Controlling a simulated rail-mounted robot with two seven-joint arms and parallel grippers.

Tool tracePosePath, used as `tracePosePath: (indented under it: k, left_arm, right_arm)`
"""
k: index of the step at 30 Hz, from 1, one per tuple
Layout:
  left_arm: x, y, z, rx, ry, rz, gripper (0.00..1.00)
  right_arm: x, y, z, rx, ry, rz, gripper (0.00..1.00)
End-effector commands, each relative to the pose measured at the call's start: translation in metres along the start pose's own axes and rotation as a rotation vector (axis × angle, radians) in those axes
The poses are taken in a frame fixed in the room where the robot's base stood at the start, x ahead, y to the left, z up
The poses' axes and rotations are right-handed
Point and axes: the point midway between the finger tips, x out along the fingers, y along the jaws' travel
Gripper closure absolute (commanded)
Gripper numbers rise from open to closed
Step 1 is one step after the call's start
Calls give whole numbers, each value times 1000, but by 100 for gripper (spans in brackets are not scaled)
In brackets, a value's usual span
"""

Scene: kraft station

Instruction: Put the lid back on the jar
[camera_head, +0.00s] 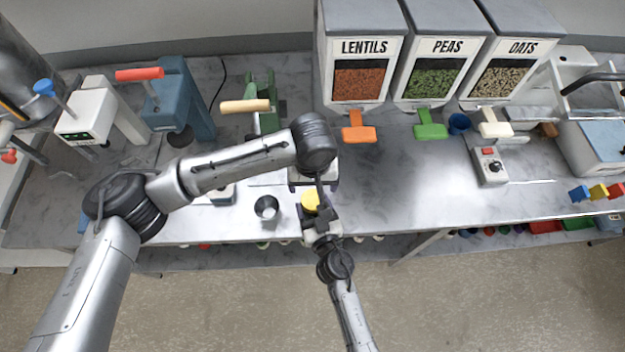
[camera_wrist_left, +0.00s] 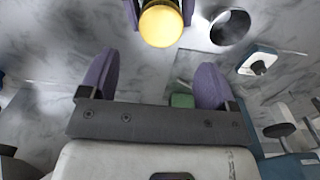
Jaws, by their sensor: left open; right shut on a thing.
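A round yellow piece (camera_head: 310,201), which looks like the lid, is held between the purple fingers of my right gripper (camera_head: 312,212) near the table's front edge. It also shows in the left wrist view (camera_wrist_left: 161,26); whether anything is under it is hidden. An open metal cup-like vessel (camera_head: 267,207), possibly the jar, stands upright to its left, apart from it; its dark mouth shows in the left wrist view (camera_wrist_left: 230,26). My left gripper (camera_head: 313,187) is open and empty just behind the yellow piece. Its spread purple fingers (camera_wrist_left: 157,78) show in the left wrist view.
Orange (camera_head: 359,132) and green (camera_head: 430,130) dispenser levers stand behind to the right. A green press with a wooden handle (camera_head: 245,106) stands behind my left gripper. A small switch box (camera_head: 489,165) is farther right. The table between (camera_head: 400,190) is clear.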

Motion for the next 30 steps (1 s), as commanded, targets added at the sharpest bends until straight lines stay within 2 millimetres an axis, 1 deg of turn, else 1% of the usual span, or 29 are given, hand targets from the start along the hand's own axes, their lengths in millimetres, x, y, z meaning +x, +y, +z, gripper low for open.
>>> tracePosePath:
  k: [11,15,19,27,30]
  left_arm:
    - [-1,-1,1,-26,-12,-3,18]
    - [2,-1,1,-25,-12,-4,18]
    - [15,-1,1,-25,-14,-5,18]
    - [51,-2,1,-25,-13,-5,18]
    - [62,-1,1,-25,-12,-4,18]
  right_arm:
    - [0,0,1,-1,-2,0,99]
    - [0,0,1,-1,-2,0,99]
    - [0,0,1,-1,-1,0,99]
    - [0,0,1,-1,-1,0,99]
    - [0,0,1,-1,-1,0,99]
